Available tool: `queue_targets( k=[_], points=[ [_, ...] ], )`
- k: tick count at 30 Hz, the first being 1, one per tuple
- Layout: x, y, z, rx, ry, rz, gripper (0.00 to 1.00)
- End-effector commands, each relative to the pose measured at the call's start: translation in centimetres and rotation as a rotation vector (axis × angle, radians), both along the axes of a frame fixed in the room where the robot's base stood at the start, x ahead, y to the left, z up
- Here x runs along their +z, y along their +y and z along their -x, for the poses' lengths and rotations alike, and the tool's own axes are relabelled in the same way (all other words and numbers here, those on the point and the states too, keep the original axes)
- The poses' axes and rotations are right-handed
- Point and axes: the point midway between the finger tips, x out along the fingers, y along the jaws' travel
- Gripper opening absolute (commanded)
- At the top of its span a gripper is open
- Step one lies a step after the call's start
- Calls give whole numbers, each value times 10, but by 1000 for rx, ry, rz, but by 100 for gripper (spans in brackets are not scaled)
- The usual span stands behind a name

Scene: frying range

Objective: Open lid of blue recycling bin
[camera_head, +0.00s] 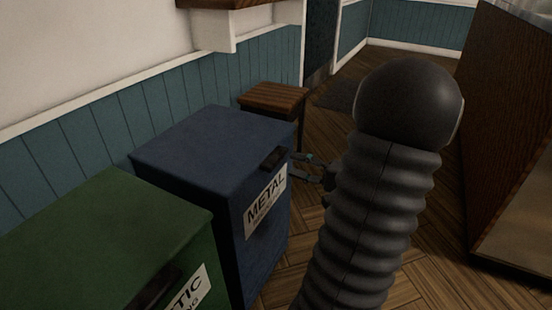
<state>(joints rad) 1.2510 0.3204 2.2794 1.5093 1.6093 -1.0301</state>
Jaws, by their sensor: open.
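The blue recycling bin (215,195) stands against the wall left of centre, with a white "METAL" label on its front. Its flat blue lid (200,145) is closed. A dark handle (273,158) sits at the lid's front edge, near the right corner. My gripper (303,166) is open at the bin's front right, close to the handle and the label. I cannot tell whether its fingers touch the bin. My arm hides part of the gripper and the floor behind it.
A green bin (110,235) with a partly visible label stands close in front of the blue bin at lower left. A small wooden table (274,98) stands just behind the blue bin. A wooden counter (510,140) rises at right. Wooden floor (430,260) lies between counter and bins.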

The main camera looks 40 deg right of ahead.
Motion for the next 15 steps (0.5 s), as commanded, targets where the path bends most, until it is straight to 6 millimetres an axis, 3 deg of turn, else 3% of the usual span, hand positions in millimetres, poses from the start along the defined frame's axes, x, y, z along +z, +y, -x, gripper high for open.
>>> queue_targets(
  k=[6,15],
  points=[
    [0,16,-35,3,1,0,44],
    [0,26,-61,1,1,0,44]
  ],
)
